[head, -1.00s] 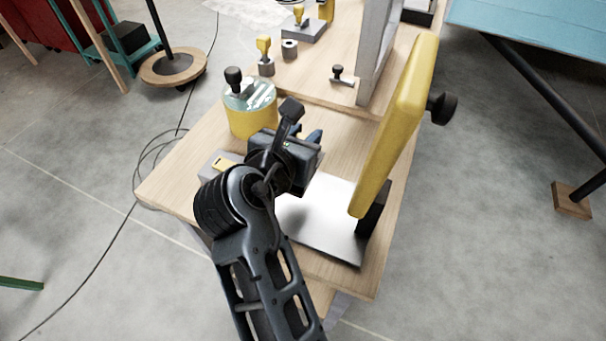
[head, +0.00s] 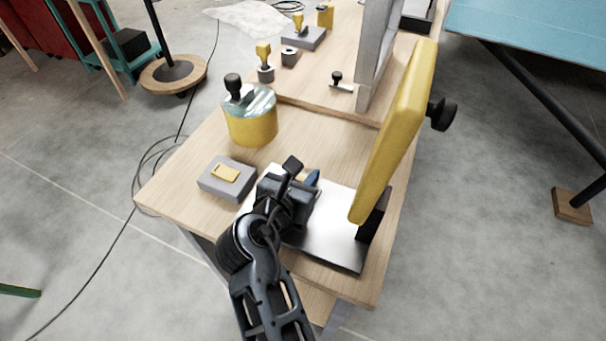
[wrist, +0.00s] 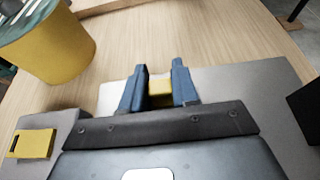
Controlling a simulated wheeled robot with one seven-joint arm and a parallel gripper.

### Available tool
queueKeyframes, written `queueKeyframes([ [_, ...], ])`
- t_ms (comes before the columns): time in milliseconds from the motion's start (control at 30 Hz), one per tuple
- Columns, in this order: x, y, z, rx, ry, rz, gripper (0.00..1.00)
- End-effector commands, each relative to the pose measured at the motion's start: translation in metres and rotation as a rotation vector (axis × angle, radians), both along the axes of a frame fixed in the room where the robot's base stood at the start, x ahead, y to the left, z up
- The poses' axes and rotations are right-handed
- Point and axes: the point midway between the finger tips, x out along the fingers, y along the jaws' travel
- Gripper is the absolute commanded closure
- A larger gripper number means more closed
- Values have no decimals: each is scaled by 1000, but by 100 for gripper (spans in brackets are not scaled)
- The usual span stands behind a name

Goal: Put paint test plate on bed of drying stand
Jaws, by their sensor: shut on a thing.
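My gripper (head: 308,180) is low over the silver flat bed (head: 335,205) of the stand with the tall yellow board (head: 395,135). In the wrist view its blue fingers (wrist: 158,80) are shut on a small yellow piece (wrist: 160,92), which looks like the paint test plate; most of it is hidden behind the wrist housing. The bed also shows in the wrist view (wrist: 240,85), beneath and around the fingers. I cannot tell whether the yellow piece touches the bed. The head view hides the piece behind my gripper.
A black foot (head: 372,218) and the yellow board bound the bed's right side. Stamp-like tools (head: 265,62) stand farther back.

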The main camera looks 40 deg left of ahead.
Motion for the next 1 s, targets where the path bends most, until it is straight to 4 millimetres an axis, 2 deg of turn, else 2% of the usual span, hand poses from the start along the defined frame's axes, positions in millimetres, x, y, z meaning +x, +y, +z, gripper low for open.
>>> queueKeyframes([
  [67,0,0,-2,0,0,-1,100],
  [100,0,0,-2,0,0,0,67],
  [333,0,0,-1,0,0,0,45],
  [667,-3,-1,1,-1,0,0,45],
  [767,-14,-3,6,-1,0,1,45],
  [1000,-58,-14,24,1,0,2,45],
])
